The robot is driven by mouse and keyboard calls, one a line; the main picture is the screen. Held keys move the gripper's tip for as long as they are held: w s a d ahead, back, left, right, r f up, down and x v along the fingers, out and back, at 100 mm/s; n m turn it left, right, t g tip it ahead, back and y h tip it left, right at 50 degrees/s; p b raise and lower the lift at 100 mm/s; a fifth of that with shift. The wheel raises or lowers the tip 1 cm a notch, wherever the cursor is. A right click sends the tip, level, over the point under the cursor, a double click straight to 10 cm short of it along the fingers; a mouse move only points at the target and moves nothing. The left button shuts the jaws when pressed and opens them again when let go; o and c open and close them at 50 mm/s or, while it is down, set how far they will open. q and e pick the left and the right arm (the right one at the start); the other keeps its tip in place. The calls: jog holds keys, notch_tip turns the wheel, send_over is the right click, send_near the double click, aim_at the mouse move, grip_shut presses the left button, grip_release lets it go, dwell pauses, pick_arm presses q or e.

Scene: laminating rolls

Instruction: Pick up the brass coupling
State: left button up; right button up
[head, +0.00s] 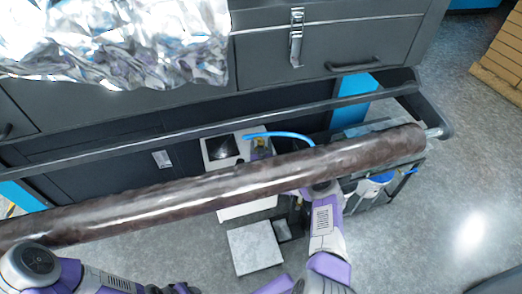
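A small yellowish piece (259,142), possibly the brass coupling, shows just beyond the long brown roll, by the left end of a blue hose (285,134). It is too small to identify surely. My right arm reaches up from the bottom and passes behind the roll. A small purple and dark part beside the yellowish piece may belong to my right gripper, but its fingers cannot be made out. My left arm lies at the bottom left, and its gripper is not clearly visible.
A grey-white slab (255,248) lies in front. Floor is clear at right.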

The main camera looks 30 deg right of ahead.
jog(key=c, duration=1.1)
jog(key=shift+r, duration=0.1)
jog(key=shift+c, duration=0.6)
jog(key=shift+r, duration=0.1)
